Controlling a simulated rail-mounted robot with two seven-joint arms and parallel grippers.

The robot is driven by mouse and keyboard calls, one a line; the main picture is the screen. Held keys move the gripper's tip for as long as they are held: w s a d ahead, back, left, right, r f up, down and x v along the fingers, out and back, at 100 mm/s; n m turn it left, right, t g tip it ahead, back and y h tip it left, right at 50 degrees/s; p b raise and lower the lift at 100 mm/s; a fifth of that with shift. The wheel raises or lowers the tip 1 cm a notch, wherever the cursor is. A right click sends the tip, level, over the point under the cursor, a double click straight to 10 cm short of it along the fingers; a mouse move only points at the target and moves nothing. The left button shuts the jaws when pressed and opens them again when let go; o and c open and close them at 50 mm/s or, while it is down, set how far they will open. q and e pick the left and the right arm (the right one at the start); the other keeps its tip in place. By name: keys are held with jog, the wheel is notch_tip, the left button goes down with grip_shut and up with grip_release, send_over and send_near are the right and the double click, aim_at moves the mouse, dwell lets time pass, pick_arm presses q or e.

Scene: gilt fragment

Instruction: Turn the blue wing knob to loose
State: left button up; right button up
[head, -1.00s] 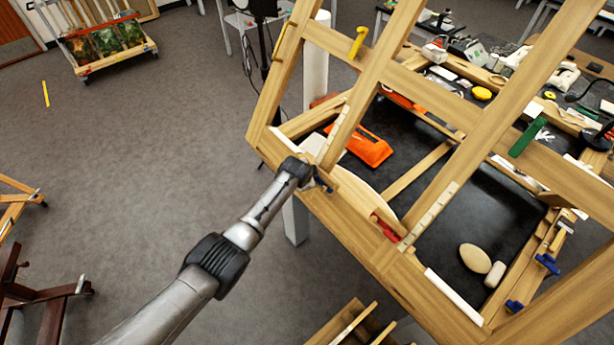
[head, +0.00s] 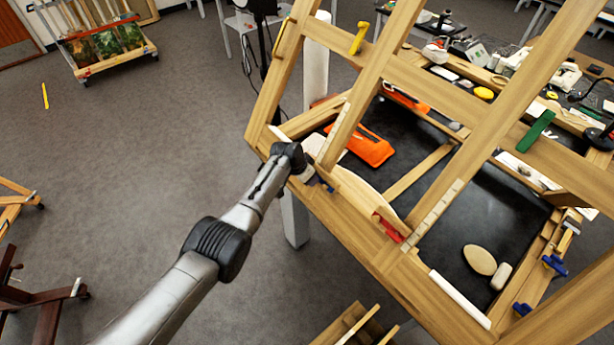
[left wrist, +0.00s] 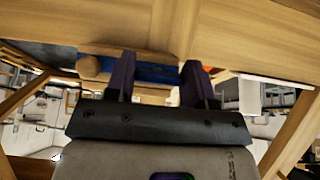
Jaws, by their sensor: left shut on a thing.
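The blue wing knob (left wrist: 157,73) shows in the left wrist view as a blue strip between my fingers, below a wooden bar; much of it is hidden. My left gripper (left wrist: 158,80) is shut on it, one dark finger on each side. In the head view the left gripper (head: 312,178) is at the lower rail of the wooden easel frame (head: 370,245), and a small dark blue bit (head: 328,187) shows beside it. The knob's turn angle cannot be read. My right gripper is in neither view.
More blue knobs (head: 554,265) sit at the frame's right side. A red clamp (head: 388,228) is on the lower rail. An orange pouch (head: 368,150) lies on the dark table behind the slanted beams.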

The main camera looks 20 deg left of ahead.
pick_arm(q)
jog(key=shift+s+f, duration=0.1)
jog(key=shift+f, duration=0.05)
jog(key=o, duration=0.9)
jog(key=shift+p+v, duration=1.35)
jog(key=shift+v, duration=5.6)
